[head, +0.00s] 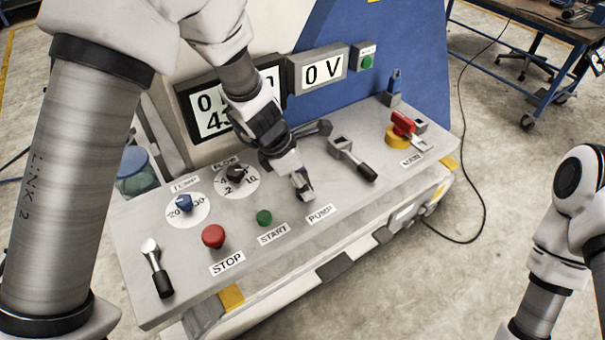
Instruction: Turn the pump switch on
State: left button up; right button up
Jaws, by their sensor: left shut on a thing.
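My left gripper (302,192) reaches down to the grey control panel (300,240), just behind the PUMP label (320,214). It is shut on the pump switch, which is mostly hidden by the fingers, so I cannot tell its position. My right arm shows at the right edge, away from the panel, and its gripper is out of view.
Left of the gripper are a green START button (264,217), a red STOP button (213,236), a blue knob (184,203) and a black FLOW knob (236,173). Right of it are a black-handled lever (352,159) and a red MAIN switch (403,123).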

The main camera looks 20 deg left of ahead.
pick_arm(q)
jog(key=m+g+p, duration=0.1)
jog(key=m+p, duration=0.2)
jog(key=m, duration=0.1)
jog(key=shift+m+g, duration=0.3)
jog(key=shift+g, duration=0.1)
jog(key=m+g+p, duration=0.1)
jog(key=m+p, duration=0.1)
jog(key=shift+m+h, duration=0.3)
jog(key=shift+m, duration=0.1)
jog(key=m+g+p, duration=0.1)
jog(key=m, duration=0.1)
jog(key=shift+w+f+m, duration=0.1)
jog(key=shift+m, duration=0.2)
jog(key=shift+w+m+g+y+p, duration=0.1)
jog(key=shift+m+g+y+p, duration=0.5)
jog(key=shift+m, duration=1.3)
jog(key=shift+f, duration=0.1)
jog(key=o, duration=1.1)
jog(key=shift+o, duration=0.2)
jog(key=shift+w, duration=0.1)
